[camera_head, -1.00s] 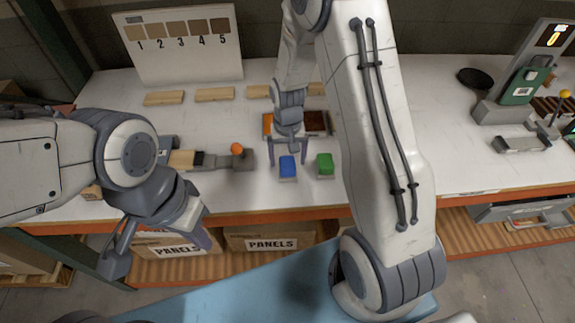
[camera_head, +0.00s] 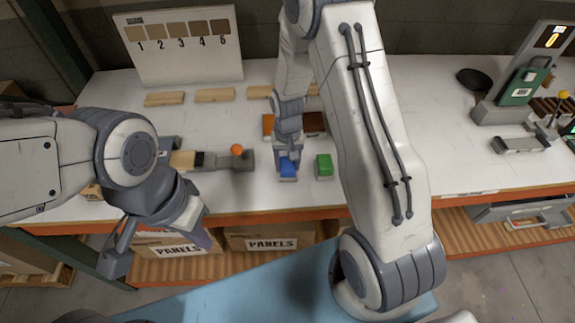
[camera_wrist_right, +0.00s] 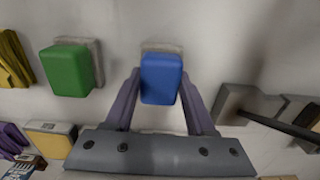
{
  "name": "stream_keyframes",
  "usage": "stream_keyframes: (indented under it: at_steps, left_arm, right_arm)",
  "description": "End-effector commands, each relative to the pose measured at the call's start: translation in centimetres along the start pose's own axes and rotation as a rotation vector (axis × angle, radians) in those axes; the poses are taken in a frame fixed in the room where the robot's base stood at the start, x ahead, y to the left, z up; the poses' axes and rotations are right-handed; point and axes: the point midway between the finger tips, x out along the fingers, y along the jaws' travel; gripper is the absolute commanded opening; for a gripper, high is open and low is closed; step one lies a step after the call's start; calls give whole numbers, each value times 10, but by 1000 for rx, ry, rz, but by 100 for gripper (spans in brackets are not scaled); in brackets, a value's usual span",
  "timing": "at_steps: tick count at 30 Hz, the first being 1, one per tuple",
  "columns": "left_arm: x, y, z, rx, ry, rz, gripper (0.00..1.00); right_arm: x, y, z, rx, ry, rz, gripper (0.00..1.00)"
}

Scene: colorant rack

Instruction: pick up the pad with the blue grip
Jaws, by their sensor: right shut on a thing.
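The pad with the blue grip (camera_head: 288,168) stands on the white table in the head view, near the table's front edge. Its blue grip (camera_wrist_right: 161,78) fills the middle of the right wrist view, with a pale pad edge showing behind it. My right gripper (camera_head: 287,166) is shut on the blue grip, one finger on each side. The pad appears to be at table level. My left gripper (camera_head: 160,252) hangs in front of the table's front edge at the left, away from the pad, with its fingers apart and nothing between them.
A pad with a green grip (camera_head: 324,166) stands close to the right of the blue one. A grey fixture with an orange ball (camera_head: 237,150) lies to the left. Wooden panels (camera_head: 215,95) lie further back.

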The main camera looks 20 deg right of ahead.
Motion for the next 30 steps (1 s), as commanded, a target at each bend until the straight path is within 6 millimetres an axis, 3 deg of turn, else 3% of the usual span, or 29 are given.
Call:
stream_keyframes:
  at_steps: [5, 10, 21, 30]
  left_arm:
    - [6, 0, 0, 0, 0, 0, 0]
    - [16, -1, 1, 1, 0, 0, 0]
    - [35, -2, 2, 2, 0, 0, 0]
    - [39, -3, 2, 2, 0, 0, 0]
  right_arm:
    - [-12, 0, -1, 0, 4, -1, 1]
    - [-41, 0, -2, 0, 9, -2, 1]
    - [-88, 74, 42, 7, 5, 0, 1]
    - [-107, 99, 58, 1, 2, 0, 1]
